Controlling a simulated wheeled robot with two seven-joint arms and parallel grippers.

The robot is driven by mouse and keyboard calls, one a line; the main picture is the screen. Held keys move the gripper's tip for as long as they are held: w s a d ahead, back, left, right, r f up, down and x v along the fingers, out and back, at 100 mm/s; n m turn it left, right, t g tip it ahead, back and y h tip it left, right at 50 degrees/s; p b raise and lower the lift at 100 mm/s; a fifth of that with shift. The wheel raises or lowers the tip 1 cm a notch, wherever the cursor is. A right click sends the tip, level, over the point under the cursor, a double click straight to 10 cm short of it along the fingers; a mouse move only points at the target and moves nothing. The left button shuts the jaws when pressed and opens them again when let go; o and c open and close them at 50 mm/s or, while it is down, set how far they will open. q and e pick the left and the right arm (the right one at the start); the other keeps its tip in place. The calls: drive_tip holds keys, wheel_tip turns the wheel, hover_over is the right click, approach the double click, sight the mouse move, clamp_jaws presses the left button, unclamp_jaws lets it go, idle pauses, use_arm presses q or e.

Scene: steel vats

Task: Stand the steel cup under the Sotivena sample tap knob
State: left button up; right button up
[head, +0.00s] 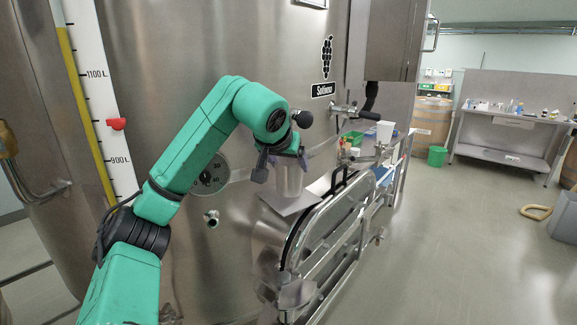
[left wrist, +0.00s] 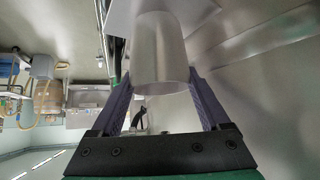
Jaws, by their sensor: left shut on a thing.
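The steel cup (head: 288,180) is upright between the fingers of my left gripper (head: 280,160), which is shut on it. In the left wrist view the cup (left wrist: 160,55) sits between both dark fingers (left wrist: 160,90). A black ball knob (head: 304,118) shows just above and right of the gripper, near the tank wall; the arm hides what lies behind it. The Sotivena label (head: 323,89) with a grape sign is on the tank above right. The cup's lower end is over a flat grey plate (head: 285,203); I cannot tell whether they touch. My right gripper is out of view.
The steel tank (head: 190,50) has a round dial (head: 210,178), a small outlet (head: 212,217) and a level scale (head: 100,100). A tubular metal frame (head: 320,235) stands close right of the cup. Open floor (head: 460,250) lies at right.

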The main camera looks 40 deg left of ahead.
use_arm(q)
drive_tip(key=shift+w+f, duration=0.1)
drive_tip(key=shift+f, duration=0.55)
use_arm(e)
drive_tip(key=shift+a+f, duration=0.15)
use_arm(q)
drive_tip(key=shift+f, duration=0.1)
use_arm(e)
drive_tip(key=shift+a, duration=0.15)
use_arm(q)
drive_tip(key=o, duration=1.3)
drive_tip(key=shift+c, duration=0.2)
drive_tip(key=shift+r, duration=0.3)
drive_tip(key=p+v, duration=0.2)
drive_tip(key=v, duration=1)
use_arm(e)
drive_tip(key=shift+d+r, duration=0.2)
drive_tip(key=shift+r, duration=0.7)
